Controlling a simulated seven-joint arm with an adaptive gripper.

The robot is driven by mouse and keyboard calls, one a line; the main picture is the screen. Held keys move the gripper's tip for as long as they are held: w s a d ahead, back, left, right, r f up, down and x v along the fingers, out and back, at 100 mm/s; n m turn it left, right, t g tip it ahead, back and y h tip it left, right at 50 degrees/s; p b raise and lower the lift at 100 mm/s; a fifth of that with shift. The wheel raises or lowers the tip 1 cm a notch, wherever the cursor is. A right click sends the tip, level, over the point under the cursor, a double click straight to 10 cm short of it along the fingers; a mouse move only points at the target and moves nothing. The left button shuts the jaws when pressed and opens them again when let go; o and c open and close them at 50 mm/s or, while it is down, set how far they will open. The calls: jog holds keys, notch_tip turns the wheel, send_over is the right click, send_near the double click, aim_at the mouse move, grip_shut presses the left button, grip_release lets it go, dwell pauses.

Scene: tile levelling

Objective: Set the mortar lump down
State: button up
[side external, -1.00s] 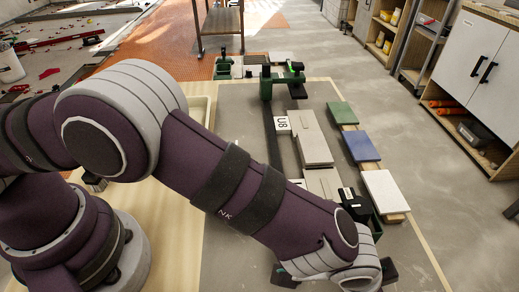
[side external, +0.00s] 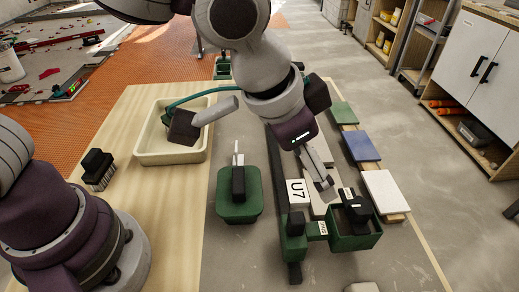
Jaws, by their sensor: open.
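My gripper (side external: 322,180) hangs over the row of pale tiles right of the dark rail, its fingers pointing down and a little right. It is open, and I see nothing held between the fingers. A pale tile (side external: 318,205) shows partly below it. I cannot pick out the mortar lump for certain. A pale grey piece (side external: 362,287) is cut off by the bottom edge of the view.
A green tub (side external: 239,206) with an upright handle stands left of the rail. A cream tray (side external: 172,157) and a dark brush (side external: 97,168) are on the wooden board. Green, blue (side external: 361,146) and white (side external: 385,190) tiles line the right side.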

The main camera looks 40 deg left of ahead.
jog(key=s+a+r+n+y, duration=0.1)
jog(key=s+a+r+n, duration=0.1)
jog(key=a, duration=0.8)
jog(key=s+a+r+n+t+y, duration=0.1)
jog(key=s+a+n, duration=0.3)
jog(key=a, duration=0.6)
jog(key=shift+s+a+r, duration=0.35)
jog(key=shift+s, duration=0.35)
